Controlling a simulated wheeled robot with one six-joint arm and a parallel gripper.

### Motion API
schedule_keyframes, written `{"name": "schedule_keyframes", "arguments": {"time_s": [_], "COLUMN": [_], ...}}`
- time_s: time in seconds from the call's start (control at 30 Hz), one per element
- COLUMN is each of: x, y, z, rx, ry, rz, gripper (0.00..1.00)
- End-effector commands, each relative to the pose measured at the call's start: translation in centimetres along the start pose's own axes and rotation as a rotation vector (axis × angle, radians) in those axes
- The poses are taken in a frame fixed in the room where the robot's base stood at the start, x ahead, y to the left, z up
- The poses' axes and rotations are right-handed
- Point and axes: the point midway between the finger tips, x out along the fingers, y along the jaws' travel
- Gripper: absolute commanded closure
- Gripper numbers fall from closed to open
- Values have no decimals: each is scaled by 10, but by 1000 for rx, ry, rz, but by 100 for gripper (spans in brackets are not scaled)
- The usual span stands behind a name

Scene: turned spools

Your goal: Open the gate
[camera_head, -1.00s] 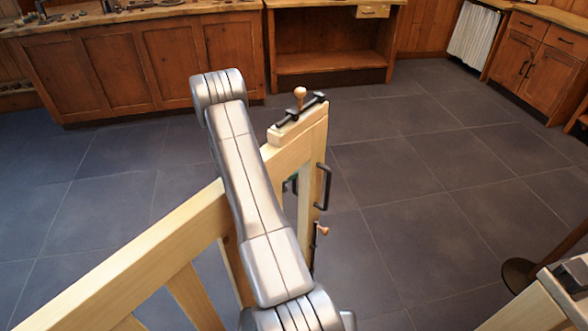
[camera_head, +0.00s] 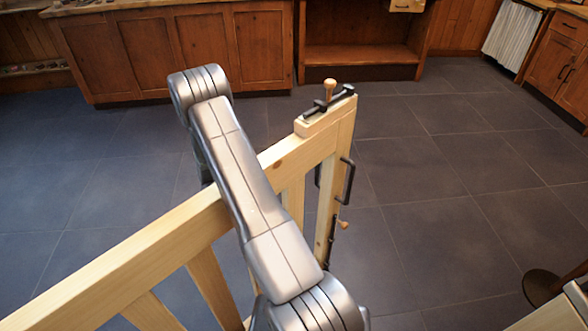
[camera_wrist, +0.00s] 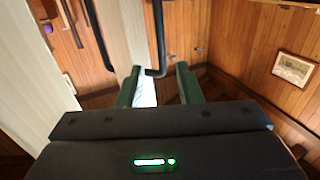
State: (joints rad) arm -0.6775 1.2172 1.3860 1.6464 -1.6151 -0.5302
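The gate (camera_head: 150,245) is pale wood with a slanting brace, and its end stile (camera_head: 345,130) stands free with floor beyond it. On its top end is a black bolt with a wooden knob (camera_head: 329,88). A black handle (camera_head: 350,180) is on the end stile, with a second wooden-knobbed bolt (camera_head: 342,225) below. In the wrist view the handle (camera_wrist: 155,40) runs down just beyond my gripper (camera_wrist: 158,84). Its green fingers are apart, with nothing clearly held between them. In the head view my arm hides the gripper.
A pale post (camera_head: 574,298) with dark metal on top stands at the lower right, well apart from the gate's end. A dark round base (camera_head: 540,287) is beside it. Wooden cabinets (camera_head: 180,50) line the back. The tiled floor (camera_head: 450,200) between is clear.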

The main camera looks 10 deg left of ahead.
Motion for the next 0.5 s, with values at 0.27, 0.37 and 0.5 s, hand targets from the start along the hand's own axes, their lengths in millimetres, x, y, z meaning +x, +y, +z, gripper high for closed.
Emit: {"name": "schedule_keyframes", "arguments": {"time_s": [0.27,0.37,0.5], "x": [-7,-7,-6], "y": [0,0,0], "z": [0,0,0], "rx": [-1,-1,0], "ry": [0,0,0], "rz": [0,0,0], "gripper": [68,68,95]}}
